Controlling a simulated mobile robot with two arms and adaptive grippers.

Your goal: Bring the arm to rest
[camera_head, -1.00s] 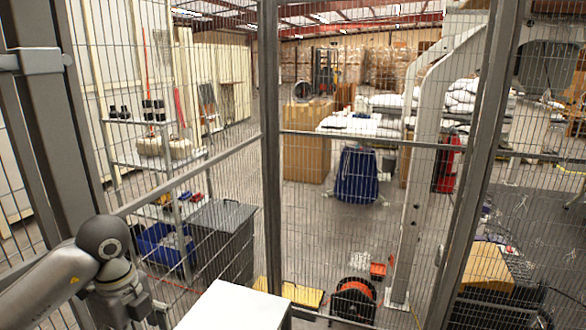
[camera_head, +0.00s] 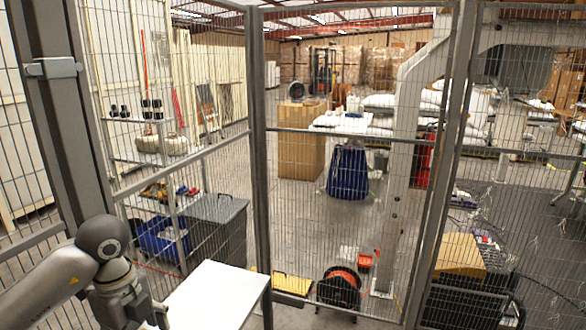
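My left arm (camera_head: 75,268) comes in at the lower left, in front of the wire mesh fence. Its wrist bends down toward the bottom edge beside a white tabletop. A small dark part of my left gripper (camera_head: 157,316) shows at the bottom edge. Most of that gripper is hidden or cut off, so its opening cannot be made out and nothing held can be seen. My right gripper is not in view.
A wire mesh fence with grey posts (camera_head: 259,150) stands close across the view. The white tabletop (camera_head: 215,297) is near at the bottom. Beyond the fence are a grey bin (camera_head: 215,232), a cable reel (camera_head: 338,290), a cardboard box (camera_head: 300,145) and white sacks (camera_head: 480,112).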

